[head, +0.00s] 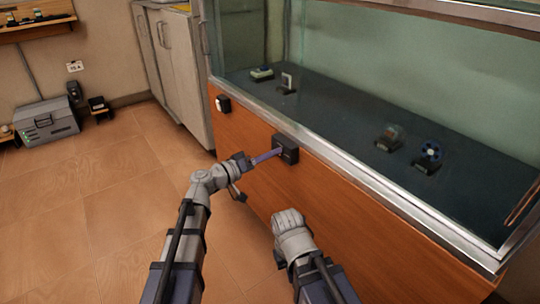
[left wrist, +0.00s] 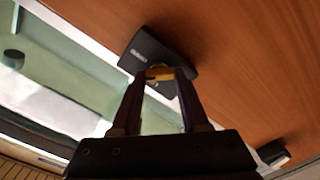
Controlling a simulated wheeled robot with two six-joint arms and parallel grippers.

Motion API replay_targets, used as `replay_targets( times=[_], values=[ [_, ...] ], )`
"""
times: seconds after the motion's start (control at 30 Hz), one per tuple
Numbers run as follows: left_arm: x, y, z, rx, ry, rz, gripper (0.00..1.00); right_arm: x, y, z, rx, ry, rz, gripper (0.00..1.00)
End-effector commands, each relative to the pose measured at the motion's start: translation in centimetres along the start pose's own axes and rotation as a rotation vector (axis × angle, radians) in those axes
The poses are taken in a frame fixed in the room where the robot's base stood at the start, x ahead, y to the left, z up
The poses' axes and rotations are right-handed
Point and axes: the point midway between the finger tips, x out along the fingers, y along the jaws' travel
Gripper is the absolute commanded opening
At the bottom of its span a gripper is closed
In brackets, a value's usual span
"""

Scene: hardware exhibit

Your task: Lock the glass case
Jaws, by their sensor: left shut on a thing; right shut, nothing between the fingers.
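The glass case (head: 375,193) has a metal-edged glass top over a wooden front panel. A black lock box (head: 287,148) is mounted on that panel just under the metal edge; it also shows in the left wrist view (left wrist: 158,58). My left gripper (head: 276,153) reaches the face of this box. In the left wrist view its fingertips (left wrist: 160,76) are shut on a small yellow piece (left wrist: 159,72), possibly a key, right against the box. Its far end is hidden. My right gripper (head: 288,219) is shut and empty, lower down in front of the wooden panel.
The tiled floor at left is clear.

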Motion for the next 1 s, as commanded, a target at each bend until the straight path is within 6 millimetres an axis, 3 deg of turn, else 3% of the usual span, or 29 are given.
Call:
replay_targets(
  times=[0.6, 1.0],
  values=[
    [0.01, -0.25, 0.03, -0.558, 0.001, 0.000, 0.00, 0.19, -0.02, -0.01, 0.000, 0.000, 0.000, 0.00],
    [0.01, -0.32, 0.07, -0.770, 0.001, -0.001, 0.00, 0.26, -0.03, -0.02, 0.000, 0.000, 0.000, 0.00]
  ],
)
